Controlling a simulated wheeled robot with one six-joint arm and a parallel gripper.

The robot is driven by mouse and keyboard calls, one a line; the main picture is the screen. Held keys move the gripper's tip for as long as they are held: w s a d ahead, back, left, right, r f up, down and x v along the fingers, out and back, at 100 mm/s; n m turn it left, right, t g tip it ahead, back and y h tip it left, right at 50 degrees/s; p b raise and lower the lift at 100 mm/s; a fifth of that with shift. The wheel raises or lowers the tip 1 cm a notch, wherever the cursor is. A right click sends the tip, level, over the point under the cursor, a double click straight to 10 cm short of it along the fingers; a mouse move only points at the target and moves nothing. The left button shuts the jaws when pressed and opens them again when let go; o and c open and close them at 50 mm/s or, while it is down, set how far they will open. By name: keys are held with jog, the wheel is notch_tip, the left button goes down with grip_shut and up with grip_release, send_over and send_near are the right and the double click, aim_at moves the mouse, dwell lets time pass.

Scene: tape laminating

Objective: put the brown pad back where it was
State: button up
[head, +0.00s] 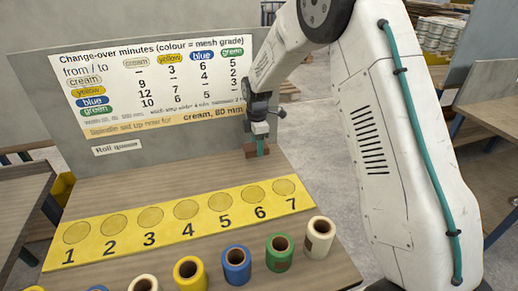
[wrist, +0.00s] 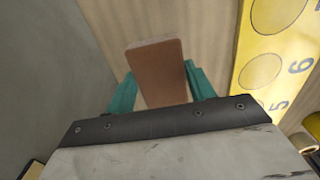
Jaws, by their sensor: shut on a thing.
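The brown pad (head: 256,151) is a small block at the back right of the table, in front of the upright grey panel. In the wrist view the brown pad (wrist: 157,72) sits between two teal fingers. My gripper (head: 262,148) is shut on it from above, and in the wrist view my gripper (wrist: 157,88) has one finger at each long side. I cannot tell whether the pad touches the table.
A yellow strip (head: 163,240) with circles numbered 1 to 7 lies across the table; the circles look empty. Several rolls stand in front of it, including blue (head: 236,270), green (head: 279,262) and cream (head: 319,250). A chart board (head: 150,85) stands behind. Bare wood (head: 150,190) lies left of the pad.

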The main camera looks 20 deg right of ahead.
jog(key=shift+w+d+f, duration=0.1)
jog(key=shift+w+d, duration=0.5)
jog(key=shift+w, duration=0.35)
jog(key=shift+w+d+f, duration=0.1)
jog(key=shift+f, duration=1.7)
jog(key=o, duration=1)
jog(key=shift+f, duration=0.15)
notch_tip(320, 180, up, 13)
jog(key=shift+f, duration=0.2)
